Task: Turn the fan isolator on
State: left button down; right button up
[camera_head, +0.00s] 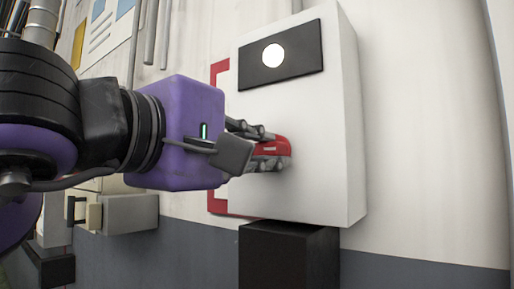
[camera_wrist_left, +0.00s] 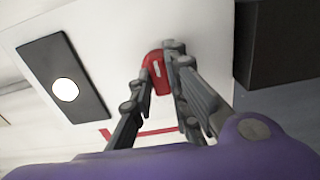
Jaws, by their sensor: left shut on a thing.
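The fan isolator is a white box (camera_head: 340,120) on the wall, with a red rotary handle (camera_head: 283,146) low on its front face. A black plate (camera_head: 300,68) with a round white lamp (camera_head: 273,56) sits above the handle. My left gripper (camera_head: 272,150) comes in from the left and is shut on the red handle. In the left wrist view the fingers of my left gripper (camera_wrist_left: 160,85) lie on both sides of the red handle (camera_wrist_left: 157,70). The fingers partly hide the handle, so I cannot tell its exact angle. My right gripper is not in view.
A black box (camera_head: 290,255) is directly under the white box. A red bracket-shaped marking (camera_head: 218,205) shows on the wall at its left. Pipes (camera_head: 150,30) and a small grey box (camera_head: 130,213) are at the left. The wall at the right (camera_head: 430,130) is clear.

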pick_arm(q)
jog(key=c, duration=1.8)
grip_release()
jog(key=shift+o, duration=0.6)
jog(key=v, duration=1.2)
